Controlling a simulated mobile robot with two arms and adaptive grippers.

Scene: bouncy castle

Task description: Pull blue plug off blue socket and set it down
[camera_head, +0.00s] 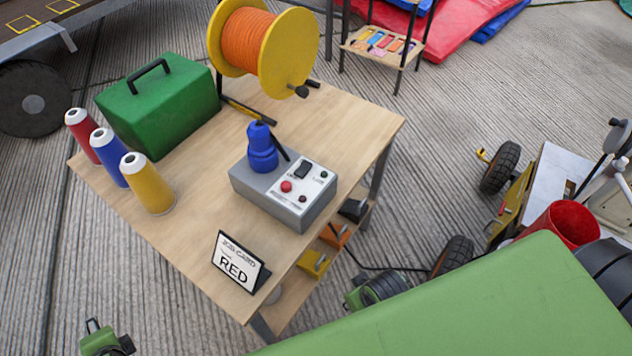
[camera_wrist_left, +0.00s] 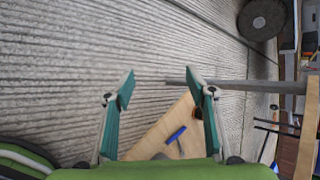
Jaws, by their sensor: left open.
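The blue plug (camera_head: 262,135) stands upright on the grey control box (camera_head: 262,190) on the wooden table. Its lower part meets a wider blue base, which appears to be the blue socket (camera_head: 263,160); the joint between them is hard to make out. My left gripper (camera_wrist_left: 162,88) shows in the left wrist view with its two teal fingers spread and nothing between them. It is apart from the plug. A small blue thing (camera_wrist_left: 175,134) lies on a wooden surface in that view; I cannot tell what it is. My right gripper is not in view.
Bare tabletop lies left of the control box.

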